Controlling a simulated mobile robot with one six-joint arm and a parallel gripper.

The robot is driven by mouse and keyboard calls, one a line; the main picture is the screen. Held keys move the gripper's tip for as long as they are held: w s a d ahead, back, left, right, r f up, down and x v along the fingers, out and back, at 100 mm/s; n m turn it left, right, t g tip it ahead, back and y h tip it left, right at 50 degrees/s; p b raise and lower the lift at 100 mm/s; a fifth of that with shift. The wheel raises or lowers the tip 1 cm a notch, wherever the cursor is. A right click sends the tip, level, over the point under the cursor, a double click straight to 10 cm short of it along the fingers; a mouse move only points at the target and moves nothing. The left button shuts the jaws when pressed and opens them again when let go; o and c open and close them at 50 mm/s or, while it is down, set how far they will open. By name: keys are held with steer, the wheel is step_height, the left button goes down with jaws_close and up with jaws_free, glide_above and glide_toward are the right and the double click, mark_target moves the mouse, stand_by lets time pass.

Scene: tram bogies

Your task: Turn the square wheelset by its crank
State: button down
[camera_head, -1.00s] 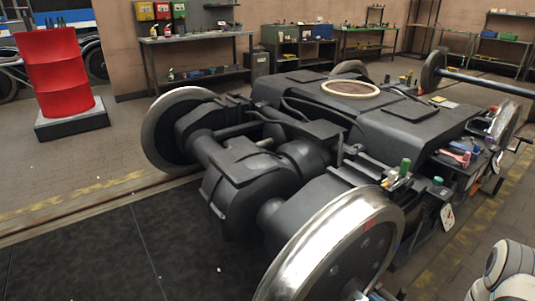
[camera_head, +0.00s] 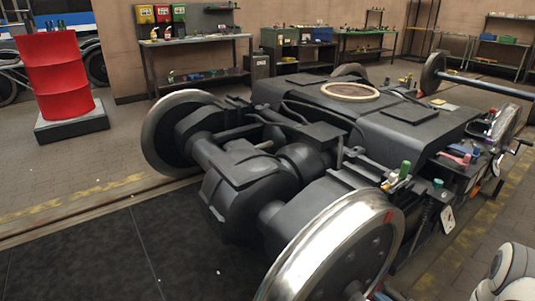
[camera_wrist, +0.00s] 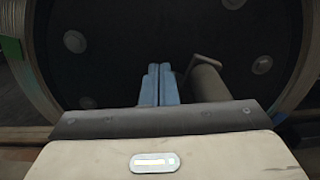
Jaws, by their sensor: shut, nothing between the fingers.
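The near wheel (camera_head: 330,245) of the wheelset stands upright at the front of the dark bogie, with a bright steel rim and a red mark (camera_head: 389,215) on the rim. In the wrist view the dark wheel face (camera_wrist: 120,40) with several round bolts fills the upper part. A grey cylindrical crank handle (camera_wrist: 208,82) with a thin bent arm stands in front of it. My gripper (camera_wrist: 160,72) has its blue fingers shut and empty, just left of the handle. Whether they touch it I cannot tell. My gripper is out of the head view.
The bogie frame (camera_head: 405,113) carries small tools and a green-topped item (camera_head: 405,168) by the near wheel. A red drum (camera_head: 55,75) stands on a plinth at the left. Workbenches line the back wall. The dark floor panel (camera_head: 90,250) at the front left is clear.

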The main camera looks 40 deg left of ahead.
mark_target(392, 292)
steer(key=shift+w+d+b, duration=0.3)
steer(key=shift+w, duration=0.65)
steer(key=shift+w+d+f+b, duration=0.15)
steer(key=shift+w+d+b, duration=0.15)
steer(key=shift+w+b, duration=0.35)
steer(key=shift+w, duration=0.1)
steer(key=shift+w+f, duration=0.1)
steer(key=shift+w+d+f+b, duration=0.15)
steer(key=shift+w+b, duration=0.05)
steer(key=shift+w, duration=0.15)
steer(key=shift+w+d+f+b, duration=0.15)
steer(key=shift+w+b, duration=0.05)
steer(key=shift+w, duration=0.15)
steer(key=shift+w+d+f+b, duration=0.25)
steer(key=shift+w+f+b, duration=0.35)
steer(key=shift+w+b, duration=0.15)
steer(key=shift+w+d+f+b, duration=0.25)
steer(key=shift+w+f+b, duration=0.35)
steer(key=shift+b, duration=0.1)
stand_by(1.5)
